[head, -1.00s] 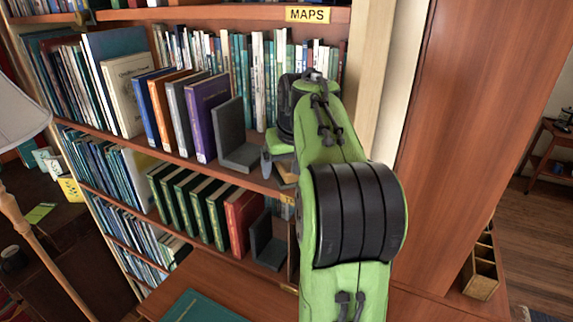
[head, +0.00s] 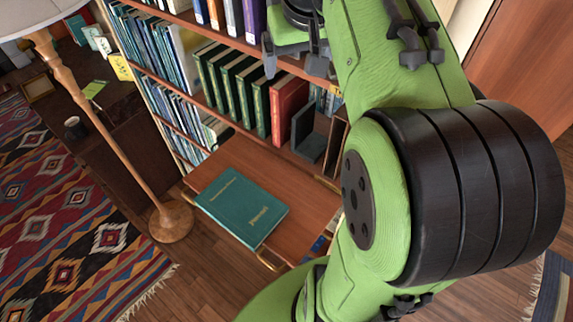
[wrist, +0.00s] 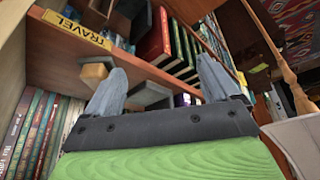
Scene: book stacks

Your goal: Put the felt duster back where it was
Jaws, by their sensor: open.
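A small tan block (wrist: 97,73), which looks like the felt duster, shows in the wrist view at the shelf edge. In the head view my gripper (head: 295,68) hangs at the upper shelf's front edge, above the red book, and the block does not show there.
A dark bookend (wrist: 150,96) stands beside the block. A TRAVEL label (wrist: 77,30) is on a shelf edge. A red book (head: 288,107), green books and another bookend (head: 310,135) fill the lower shelf. A green journal (head: 243,208) lies on a pull-out board (head: 300,210). A floor lamp (head: 95,125) stands left.

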